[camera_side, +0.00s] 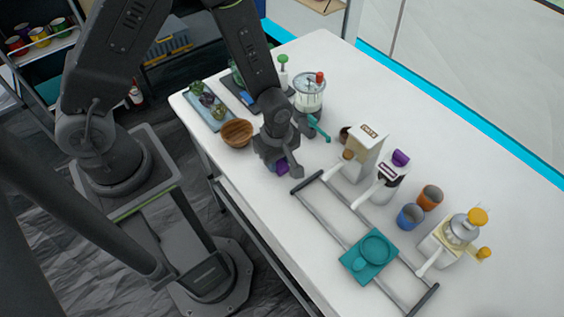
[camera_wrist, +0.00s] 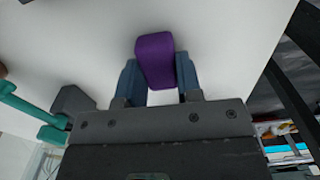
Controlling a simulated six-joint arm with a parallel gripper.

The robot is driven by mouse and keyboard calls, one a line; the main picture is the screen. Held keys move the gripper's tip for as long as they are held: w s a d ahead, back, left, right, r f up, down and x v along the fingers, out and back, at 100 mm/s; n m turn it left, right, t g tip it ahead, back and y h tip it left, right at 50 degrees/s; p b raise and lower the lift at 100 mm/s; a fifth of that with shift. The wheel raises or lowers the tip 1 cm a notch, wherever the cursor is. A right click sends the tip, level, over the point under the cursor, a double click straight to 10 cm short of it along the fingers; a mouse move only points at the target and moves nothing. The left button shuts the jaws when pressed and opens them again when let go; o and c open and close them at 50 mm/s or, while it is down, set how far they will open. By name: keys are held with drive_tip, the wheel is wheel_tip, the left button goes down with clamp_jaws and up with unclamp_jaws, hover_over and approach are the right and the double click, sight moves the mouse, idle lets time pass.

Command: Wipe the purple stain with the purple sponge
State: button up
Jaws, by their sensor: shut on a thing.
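The purple sponge (camera_wrist: 155,58) is held between the two blue-grey fingers of my gripper (camera_wrist: 158,80) in the wrist view. In the side view my gripper (camera_side: 281,166) is low over the white table (camera_side: 258,190), near its front edge. A small part of the purple sponge (camera_side: 283,168) shows beneath it there. I cannot tell whether the sponge touches the table. I cannot make out the purple stain in either view; the gripper and sponge may hide it.
A wooden bowl (camera_side: 237,133) stands left of my gripper, and a glass jar (camera_side: 310,93) stands behind it. A grey rail frame (camera_side: 326,205) with a teal tray (camera_side: 354,268) lies to the right. Beyond are dispensers, an orange cup (camera_side: 430,197) and a blue cup (camera_side: 410,216).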

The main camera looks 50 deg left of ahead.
drive_tip(key=shift+a, duration=2)
wheel_tip(320, 180, up, 8)
